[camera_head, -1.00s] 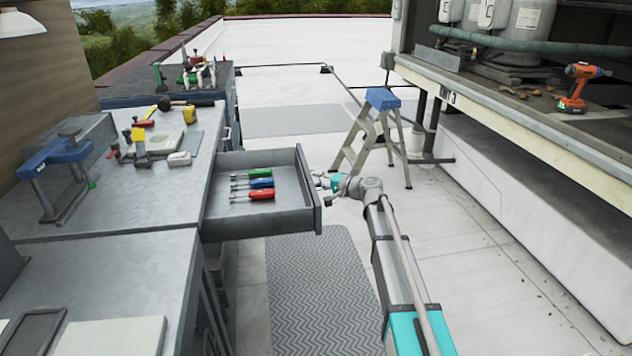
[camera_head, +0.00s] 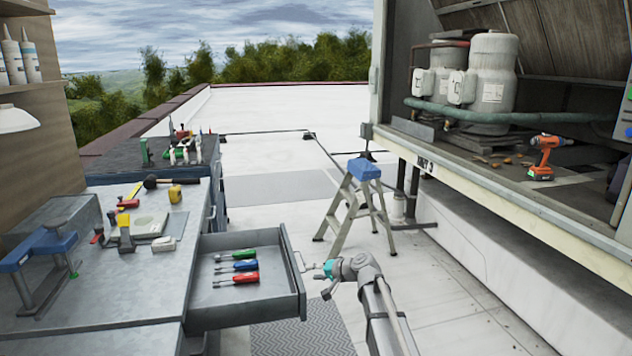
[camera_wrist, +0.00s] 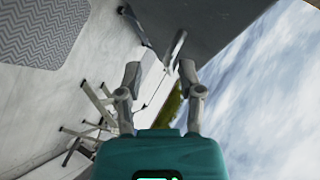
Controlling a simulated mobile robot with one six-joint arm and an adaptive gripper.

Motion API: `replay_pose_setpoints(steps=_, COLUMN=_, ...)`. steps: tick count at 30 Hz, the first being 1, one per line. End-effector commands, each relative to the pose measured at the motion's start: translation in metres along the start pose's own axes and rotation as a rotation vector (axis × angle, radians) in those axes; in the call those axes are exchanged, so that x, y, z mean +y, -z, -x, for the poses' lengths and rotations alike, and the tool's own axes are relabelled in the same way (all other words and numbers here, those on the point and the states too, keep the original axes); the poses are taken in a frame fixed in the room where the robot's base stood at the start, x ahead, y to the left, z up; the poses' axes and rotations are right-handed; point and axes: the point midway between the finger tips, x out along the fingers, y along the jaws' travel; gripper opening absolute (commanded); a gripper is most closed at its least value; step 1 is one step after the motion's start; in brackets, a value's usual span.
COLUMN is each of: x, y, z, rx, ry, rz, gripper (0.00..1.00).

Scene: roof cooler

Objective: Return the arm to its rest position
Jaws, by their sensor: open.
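My arm reaches in from the lower right in the head view. My gripper (camera_head: 316,271) is just right of the front of an open grey drawer (camera_head: 293,284). In the wrist view my gripper (camera_wrist: 160,70) has its two fingers spread apart with nothing held between them. A pale bar, seemingly the drawer handle (camera_wrist: 175,48), shows just beyond the fingertips against the dark drawer front. I cannot tell whether a finger touches it. In the drawer lie a green screwdriver (camera_head: 236,255), a blue screwdriver (camera_head: 238,266) and a red screwdriver (camera_head: 240,278).
A workbench (camera_head: 130,298) with tools and a clamp (camera_head: 38,262) is at left. A stepladder (camera_head: 356,208) stands behind my gripper. At right is the cooler housing (camera_head: 470,185) with an orange drill (camera_head: 544,158) on its ledge. Floor between bench and housing is mostly open.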

Motion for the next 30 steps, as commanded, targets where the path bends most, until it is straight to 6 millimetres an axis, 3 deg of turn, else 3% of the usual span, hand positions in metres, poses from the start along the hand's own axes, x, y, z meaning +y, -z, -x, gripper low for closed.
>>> replay_pose_setpoints(steps=8, x=0.054, y=-0.069, z=0.032, rx=-0.119, ry=-0.202, rz=0.094, gripper=0.48)
replay_pose_setpoints(steps=18, x=0.147, y=-0.172, z=0.111, rx=-0.328, ry=-0.598, rz=0.196, gripper=0.48)
replay_pose_setpoints(steps=24, x=0.18, y=-0.207, z=0.152, rx=-0.407, ry=-0.776, rz=0.212, gripper=0.48)
replay_pose_setpoints(steps=30, x=0.2, y=-0.23, z=0.182, rx=-0.456, ry=-0.898, rz=0.213, gripper=0.48)
